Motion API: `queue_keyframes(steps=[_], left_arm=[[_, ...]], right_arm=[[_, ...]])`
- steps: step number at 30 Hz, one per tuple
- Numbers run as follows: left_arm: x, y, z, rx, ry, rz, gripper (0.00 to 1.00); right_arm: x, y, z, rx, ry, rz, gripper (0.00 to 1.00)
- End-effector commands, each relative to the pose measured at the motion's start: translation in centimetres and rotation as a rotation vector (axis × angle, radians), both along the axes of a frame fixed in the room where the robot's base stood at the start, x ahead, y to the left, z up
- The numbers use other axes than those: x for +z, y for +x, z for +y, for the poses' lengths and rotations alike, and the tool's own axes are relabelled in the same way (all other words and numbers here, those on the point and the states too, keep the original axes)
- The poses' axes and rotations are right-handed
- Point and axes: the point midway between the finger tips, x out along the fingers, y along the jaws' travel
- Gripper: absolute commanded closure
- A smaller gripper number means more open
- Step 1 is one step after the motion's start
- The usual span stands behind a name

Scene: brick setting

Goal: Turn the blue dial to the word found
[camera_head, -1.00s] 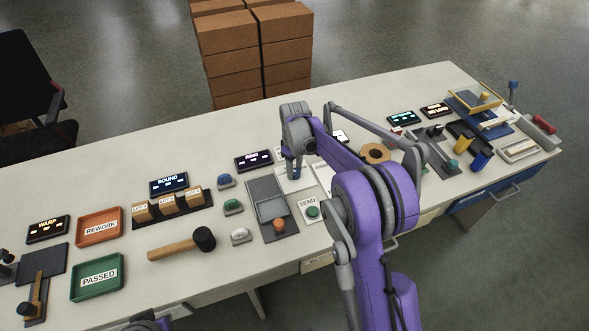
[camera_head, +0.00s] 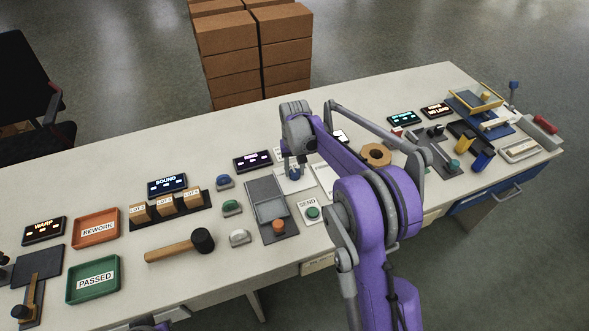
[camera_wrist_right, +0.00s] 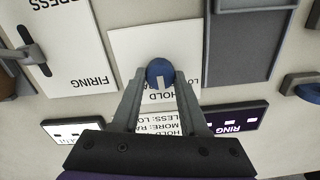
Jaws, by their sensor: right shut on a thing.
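The blue dial (camera_wrist_right: 160,72) sits on a white card (camera_wrist_right: 190,52) in the right wrist view, with a pale mark on the side toward my gripper. My right gripper (camera_wrist_right: 159,82) has a finger on each side of the dial and is shut on it. The card's printing is partly hidden; "HOLD" can be read upside down. In the head view, my right gripper (camera_head: 294,166) is over the dial, which is mostly hidden. A lit display reading RING (camera_wrist_right: 235,123) is near the card.
A grey tray-like fixture (camera_head: 268,205) with an orange knob and a green SEND button (camera_head: 312,212) stand close by. Coloured buttons, a mallet (camera_head: 180,246) and labelled trays are to the left. A brown ring (camera_head: 376,154), levers and displays are to the right.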

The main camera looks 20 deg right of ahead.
Motion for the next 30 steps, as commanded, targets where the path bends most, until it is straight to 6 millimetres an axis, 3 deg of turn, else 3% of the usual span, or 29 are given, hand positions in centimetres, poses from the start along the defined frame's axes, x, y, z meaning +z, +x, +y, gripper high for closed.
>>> queue_keyframes(steps=[19,20,21,24,30], left_arm=[[-0.06,-0.01,0.00,0.000,0.000,0.000,1.00],[-0.06,-0.01,0.00,0.000,0.000,0.000,1.00],[-0.06,-0.01,0.00,0.000,0.000,0.000,1.00],[-0.06,-0.01,0.00,0.000,0.000,0.000,1.00],[-0.07,0.00,0.00,0.000,0.000,0.000,1.00]], right_arm=[[0.07,0.02,-0.04,-0.047,0.000,-0.001,1.00],[0.07,0.02,-0.04,-0.047,0.000,-0.001,0.51],[0.06,0.02,-0.04,-0.047,0.000,-0.001,0.44],[0.05,0.01,-0.03,-0.047,0.000,-0.001,0.27],[0.03,0.00,-0.02,-0.047,0.000,0.000,0.27]])
